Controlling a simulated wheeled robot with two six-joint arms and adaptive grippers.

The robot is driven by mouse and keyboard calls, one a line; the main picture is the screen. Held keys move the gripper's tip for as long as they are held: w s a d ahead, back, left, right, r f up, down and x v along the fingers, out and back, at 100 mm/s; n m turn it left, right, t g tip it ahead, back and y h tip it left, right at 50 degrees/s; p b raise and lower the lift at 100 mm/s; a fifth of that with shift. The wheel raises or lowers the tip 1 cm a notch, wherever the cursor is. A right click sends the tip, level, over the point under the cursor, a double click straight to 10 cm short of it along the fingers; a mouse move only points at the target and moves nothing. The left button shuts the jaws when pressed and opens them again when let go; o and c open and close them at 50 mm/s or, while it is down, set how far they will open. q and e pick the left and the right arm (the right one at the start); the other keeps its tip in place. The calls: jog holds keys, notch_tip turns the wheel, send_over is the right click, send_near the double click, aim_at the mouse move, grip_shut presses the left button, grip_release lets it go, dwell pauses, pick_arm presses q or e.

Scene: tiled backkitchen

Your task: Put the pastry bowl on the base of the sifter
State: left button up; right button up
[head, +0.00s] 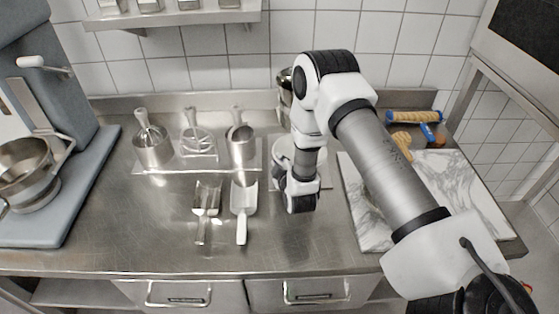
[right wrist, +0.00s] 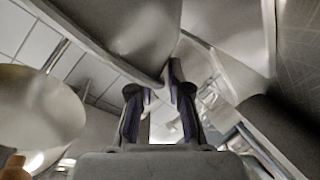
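A blue-grey machine with a white-knobbed crank, which looks like the sifter, stands at the left; its flat base (head: 80,190) rests on the counter. A steel bowl-shaped part (head: 25,178) sits in a ring on it. A pale round thing (head: 281,150), perhaps the pastry bowl, stands mostly hidden behind my right arm. My right gripper (head: 301,205) hangs over the counter in front of it. In the right wrist view its two fingers (right wrist: 160,100) stand apart, with nothing clearly between them. My left gripper is not in view.
Steel scoops (head: 243,208) lie on the counter left of my right gripper. A tray of steel tools (head: 200,165) is behind them. A marble board (head: 365,205) lies at the right under my right arm, with a rolling pin (head: 415,116) behind it. The front counter strip is clear.

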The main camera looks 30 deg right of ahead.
jog(key=shift+o, duration=0.6)
jog(key=shift+s+a+r, duration=0.15)
jog(key=shift+s+r, duration=0.05)
jog(key=shift+s+f, duration=0.1)
jog(key=shift+s, duration=0.05)
pick_arm(q)
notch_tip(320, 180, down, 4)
jog(key=b, duration=0.4)
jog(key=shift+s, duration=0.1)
pick_arm(e)
jog(key=v, duration=1.1)
jog(key=shift+s, duration=0.25)
jog(key=shift+a, duration=0.1)
